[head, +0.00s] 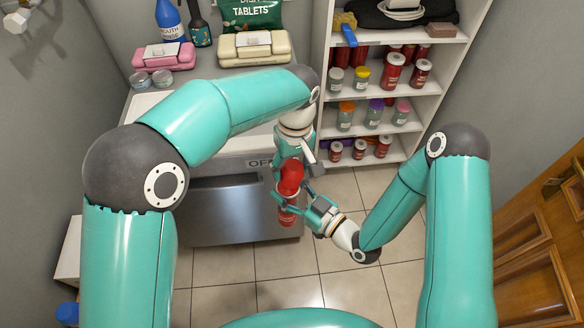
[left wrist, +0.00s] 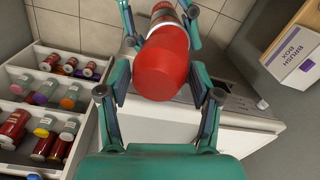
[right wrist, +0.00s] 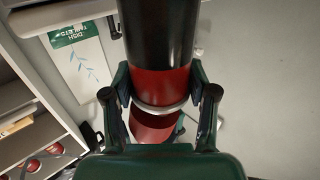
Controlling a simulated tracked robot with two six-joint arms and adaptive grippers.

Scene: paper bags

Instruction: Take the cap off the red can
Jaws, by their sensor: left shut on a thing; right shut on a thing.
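The red can (head: 287,216) is between my two grippers in the head view, its labelled body below. Its rounded red cap (head: 291,172) is at the upper end. My left gripper (head: 287,180) is shut on the cap; the left wrist view shows the cap (left wrist: 163,68) large between the fingers, with a pale band and the labelled body beyond it. My right gripper (head: 297,208) is shut on the can's body. In the right wrist view a dark and red cylinder (right wrist: 160,85) with a pale rim fills the middle.
A white shelf (head: 376,131) with several jars and red cans stands behind, right of the counter. A dishwasher (head: 235,205) is below the counter. Pink (head: 163,57) and cream (head: 253,47) boxes sit at the back. Tiled floor (head: 290,262) is clear; a wooden door (head: 535,240) is right.

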